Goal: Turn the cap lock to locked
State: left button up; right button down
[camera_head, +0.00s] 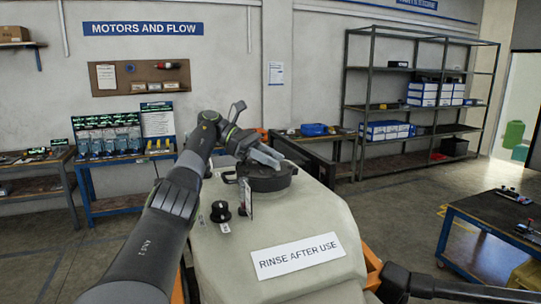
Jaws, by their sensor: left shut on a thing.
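The large round dark cap (268,181) sits on top of the pale tank (310,222). My left gripper (266,156) reaches over the cap from the left and is shut on a part at its top. The fingers largely hide that part, and I cannot tell which way the lock is turned. A small black knob (221,211) with a little label stands on the tank, left of and nearer than the cap. A thin upright plate (246,194) stands between knob and cap. My right arm shows at the lower right; its gripper is not in view.
The tank bears a white "RINSE AFTER USE" sign (298,256). A blue-framed workbench (476,228) stands at the right. Metal shelving (368,105) with blue boxes is behind, and a bench with parts (110,161) is at the left. Open floor lies between tank and shelving.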

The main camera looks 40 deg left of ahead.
pick_arm(q)
jog(key=shift+m+g, duration=0.3)
dwell(0.5)
jog(key=o, duration=1)
jog(key=shift+f+n+t, duration=0.1)
jog(key=shift+n+t, duration=0.4)
